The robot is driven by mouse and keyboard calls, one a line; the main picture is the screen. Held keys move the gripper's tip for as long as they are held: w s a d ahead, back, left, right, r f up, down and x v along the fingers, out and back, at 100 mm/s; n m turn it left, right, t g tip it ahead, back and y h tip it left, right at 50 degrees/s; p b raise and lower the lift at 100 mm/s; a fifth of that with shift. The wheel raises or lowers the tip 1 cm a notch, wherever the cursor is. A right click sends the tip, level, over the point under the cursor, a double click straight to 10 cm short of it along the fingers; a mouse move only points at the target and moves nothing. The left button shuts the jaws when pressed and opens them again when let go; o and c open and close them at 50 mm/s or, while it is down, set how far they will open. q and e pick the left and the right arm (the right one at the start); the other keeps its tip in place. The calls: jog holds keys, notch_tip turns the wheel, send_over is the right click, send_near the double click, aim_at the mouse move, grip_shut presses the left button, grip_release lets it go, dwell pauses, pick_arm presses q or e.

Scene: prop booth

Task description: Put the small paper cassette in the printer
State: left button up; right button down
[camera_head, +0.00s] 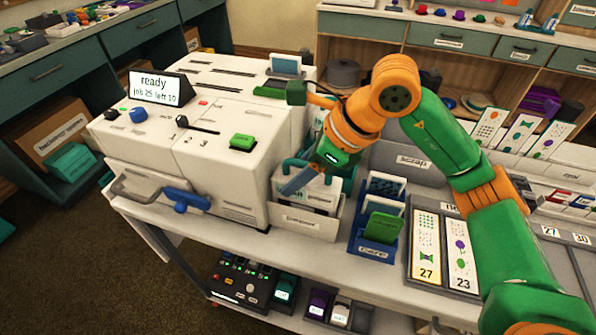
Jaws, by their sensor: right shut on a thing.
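The printer (205,150) is a large white machine at left centre, with a display (162,88) reading "ready, job 25 left 10". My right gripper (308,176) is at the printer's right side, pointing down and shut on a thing. That thing seems to be a pale block with teal edges (318,197), standing at or in a white labelled holder (303,222). The fingers and wrist hide much of it, so I cannot tell for sure whether it is the small paper cassette. My left gripper is not in view.
A blue rack (373,242) with blue and green cards stands right of the holder. Card trays (443,245) lie further right. A grey handle with a blue knob (180,203) sticks out of the printer's front. A shelf below holds a control box (240,283).

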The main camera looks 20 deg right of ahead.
jog(key=shift+c, duration=1.3)
grip_release()
jog(key=shift+r, duration=0.1)
jog(key=v, duration=0.7)
jog(key=shift+s+d, duration=0.1)
